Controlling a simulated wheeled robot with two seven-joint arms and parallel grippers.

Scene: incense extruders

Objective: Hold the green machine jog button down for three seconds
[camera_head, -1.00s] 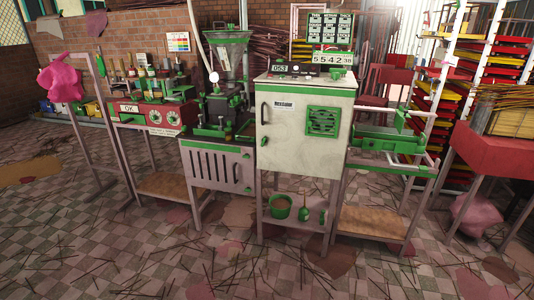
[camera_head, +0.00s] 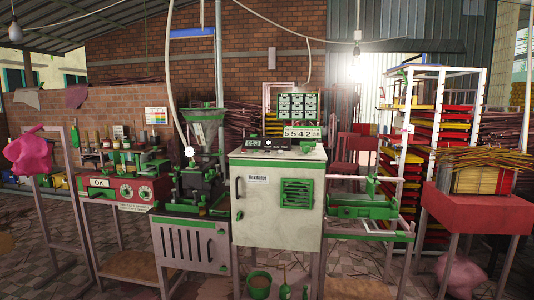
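The machine with green parts stands in the middle of the view. Its white cabinet (camera_head: 262,215) has a green vent grille (camera_head: 297,193), a dark door handle and a label. A dark control box (camera_head: 279,144) with a small display sits on top of the cabinet; small knobs or buttons show on and beside it, but I cannot tell which is the jog button. Left of the cabinet is a green-trimmed extruder with a hopper (camera_head: 206,124) and a round white gauge (camera_head: 189,152). Neither of my grippers is in view.
A red control panel (camera_head: 126,191) marked OK stands left on a bench. A green press (camera_head: 362,206) is on a stand at the right. A red table (camera_head: 475,208) with a basket of sticks is further right. A green bucket (camera_head: 259,284) sits below the cabinet.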

